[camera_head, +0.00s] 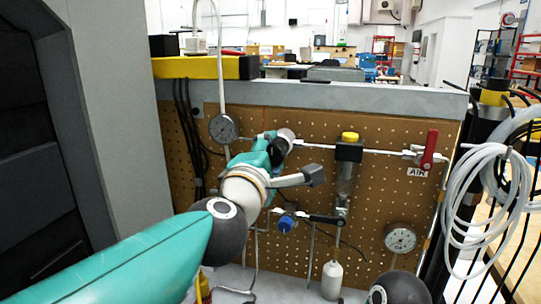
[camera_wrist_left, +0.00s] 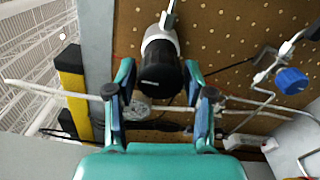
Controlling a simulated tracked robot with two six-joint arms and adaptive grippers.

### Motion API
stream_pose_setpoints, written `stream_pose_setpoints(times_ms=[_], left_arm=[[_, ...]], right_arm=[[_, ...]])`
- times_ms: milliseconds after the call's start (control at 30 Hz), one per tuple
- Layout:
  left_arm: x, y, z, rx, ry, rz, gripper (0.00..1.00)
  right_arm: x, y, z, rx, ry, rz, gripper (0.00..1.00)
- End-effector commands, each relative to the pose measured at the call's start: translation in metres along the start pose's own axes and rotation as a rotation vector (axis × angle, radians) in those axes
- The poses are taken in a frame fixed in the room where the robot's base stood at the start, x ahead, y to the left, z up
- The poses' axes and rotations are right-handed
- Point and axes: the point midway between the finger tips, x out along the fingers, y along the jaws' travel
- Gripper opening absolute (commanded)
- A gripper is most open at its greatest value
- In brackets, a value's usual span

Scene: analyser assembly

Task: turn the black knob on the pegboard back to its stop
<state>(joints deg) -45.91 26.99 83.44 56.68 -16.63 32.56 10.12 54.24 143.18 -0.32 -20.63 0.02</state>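The black knob (camera_wrist_left: 160,66) sits on a pale fitting on the brown pegboard (camera_wrist_left: 225,50). In the head view the knob (camera_head: 281,148) is partly covered by my left gripper (camera_head: 269,146). In the left wrist view the knob lies between the tips of the two teal and dark fingers of my left gripper (camera_wrist_left: 159,75). A narrow gap shows on each side of the knob, so the fingers are open around it and appear not to press on it. My right gripper is not in view.
A gauge (camera_head: 223,128) is left of the knob. A yellow-topped filter (camera_head: 348,160), red valve handle (camera_head: 429,148) and second gauge (camera_head: 400,239) are to the right. A blue knob (camera_head: 286,223) is below. Coiled white hose (camera_head: 480,205) hangs at the right edge.

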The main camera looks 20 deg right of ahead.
Motion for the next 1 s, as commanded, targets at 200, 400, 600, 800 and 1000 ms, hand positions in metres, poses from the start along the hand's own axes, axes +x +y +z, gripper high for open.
stream_pose_setpoints(times_ms=[200,400,600,800,1000], left_arm=[[0.000,-0.001,0.003,0.003,-0.006,-0.002,0.68],[-0.002,-0.001,0.004,0.004,-0.008,-0.003,0.68],[-0.020,0.000,0.004,0.004,-0.010,-0.003,0.68],[-0.058,0.000,0.004,0.004,-0.010,-0.002,0.68],[-0.096,0.000,0.003,0.003,-0.009,0.000,0.68]], right_arm=[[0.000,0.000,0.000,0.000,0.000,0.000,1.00],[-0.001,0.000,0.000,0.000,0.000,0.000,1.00],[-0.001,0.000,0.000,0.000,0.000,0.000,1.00],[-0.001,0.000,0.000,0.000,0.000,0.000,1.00],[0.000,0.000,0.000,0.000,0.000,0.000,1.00]])
